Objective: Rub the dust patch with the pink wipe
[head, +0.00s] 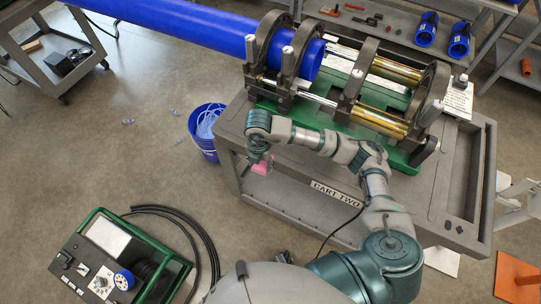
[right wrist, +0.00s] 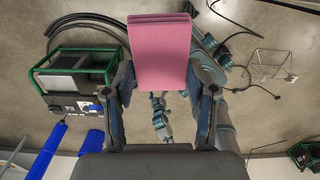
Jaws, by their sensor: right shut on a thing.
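The pink wipe (head: 261,168) is a folded pink pad. It hangs from my right gripper (head: 262,159), beside the near left corner of the cart and clear of any surface. In the right wrist view the pink wipe (right wrist: 160,50) stands out flat between the two fingers of my right gripper (right wrist: 158,78), which is shut on it. The blue pipe (head: 190,25) runs from the upper left into the clamps on the cart. I cannot make out the dust patch in either view. My left gripper is not in view.
The grey cart (head: 470,190) carries the clamp machine (head: 352,85) on a green base. A blue bucket (head: 205,135) stands at its left. A green-framed control box (head: 120,260) with black hoses (head: 195,225) is at lower left. Floor is clear between bucket and box.

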